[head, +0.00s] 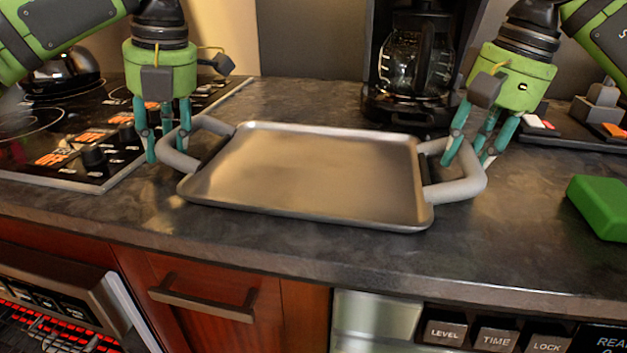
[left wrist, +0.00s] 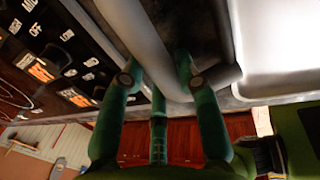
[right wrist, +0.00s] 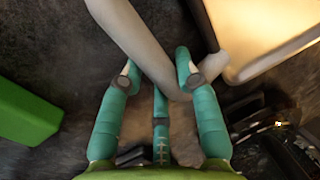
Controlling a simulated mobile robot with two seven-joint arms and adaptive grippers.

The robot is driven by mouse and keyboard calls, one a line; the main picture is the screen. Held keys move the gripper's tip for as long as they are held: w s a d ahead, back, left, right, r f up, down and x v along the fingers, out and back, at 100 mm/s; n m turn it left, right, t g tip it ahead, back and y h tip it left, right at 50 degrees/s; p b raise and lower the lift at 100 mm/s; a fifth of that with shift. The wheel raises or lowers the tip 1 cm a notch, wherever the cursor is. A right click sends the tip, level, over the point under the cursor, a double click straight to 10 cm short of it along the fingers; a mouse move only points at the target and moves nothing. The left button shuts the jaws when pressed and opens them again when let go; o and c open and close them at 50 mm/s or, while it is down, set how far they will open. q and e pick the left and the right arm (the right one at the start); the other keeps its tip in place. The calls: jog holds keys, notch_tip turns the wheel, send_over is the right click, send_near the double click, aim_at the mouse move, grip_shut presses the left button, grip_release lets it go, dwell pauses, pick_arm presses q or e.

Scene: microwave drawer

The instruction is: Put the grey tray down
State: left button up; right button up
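The grey tray (head: 310,172) is a shallow rectangle with a rounded rim. It appears to lie flat and empty on the dark countertop. Its left handle (head: 168,156) and right handle (head: 466,188) are thick grey loops. My left gripper (head: 165,148) is at the left handle, fingers pointing down and spread, with the handle bar (left wrist: 150,50) by the fingertips. My right gripper (head: 472,155) is at the right handle, fingers also spread, with the bar (right wrist: 140,40) by the fingertips. Neither gripper looks closed on its handle; exact contact is hard to see.
A coffee maker (head: 420,60) stands behind the tray. A stove (head: 75,135) with a kettle (head: 62,72) is on the left. A green block (head: 603,205) lies on the right. The countertop (head: 330,250) is clear in front of the tray, above a drawer (head: 205,290).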

pick_arm(q)
jog(key=o, duration=0.3)
jog(key=shift+a, duration=0.1)
pick_arm(e)
jog(key=o, duration=0.3)
jog(key=shift+d, duration=0.15)
pick_arm(q)
jog(key=shift+r, duration=0.15)
jog(key=r, duration=0.2)
jog(key=d+r, duration=0.1)
jog(key=r, duration=0.3)
jog(key=shift+s+d+r, duration=0.1)
jog(key=shift+d+r, duration=0.15)
jog(key=shift+r, duration=0.35)
pick_arm(e)
jog(key=shift+r, duration=0.2)
jog(key=shift+s+d+r, duration=0.1)
jog(key=shift+d+r, duration=0.25)
jog(key=shift+r, duration=1.6)
jog(key=shift+s+d+r, duration=0.1)
jog(key=shift+d+r, duration=0.25)
jog(key=shift+r, duration=1.55)
jog(key=shift+s+d+r, duration=0.1)
jog(key=shift+d+r, duration=0.25)
jog(key=shift+r, duration=1.6)
jog(key=shift+w, duration=0.1)
